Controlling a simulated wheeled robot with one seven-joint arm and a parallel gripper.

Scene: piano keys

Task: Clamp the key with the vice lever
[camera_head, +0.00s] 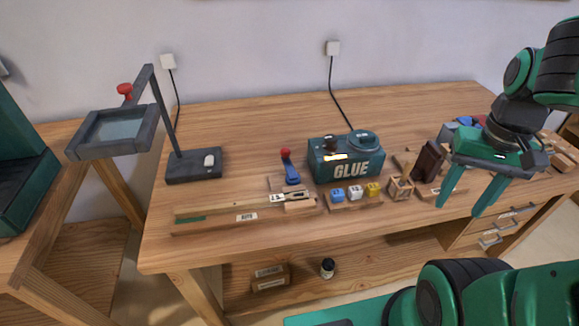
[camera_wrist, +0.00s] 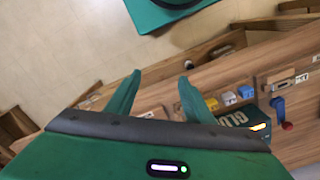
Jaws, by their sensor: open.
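The vice lever (camera_head: 291,170) is blue with a red knob and stands up and tilted behind a small wooden vice block (camera_head: 299,207), left of the glue box. It also shows at the right of the wrist view (camera_wrist: 279,108). A long, pale wooden key (camera_head: 235,205) lies along the front of the table, its right end at the vice block; I cannot tell how firmly it sits. My gripper (camera_head: 458,208) is open and empty, far to the right of the lever, above the table's front edge. Its fingers show apart in the wrist view (camera_wrist: 160,80).
A teal glue box (camera_head: 346,160) stands between lever and gripper, with small blue, white and yellow blocks (camera_head: 355,192) before it. A wooden holder (camera_head: 400,187) and a dark brown block (camera_head: 429,160) stand near my gripper. A magnifier lamp (camera_head: 194,165) stands left.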

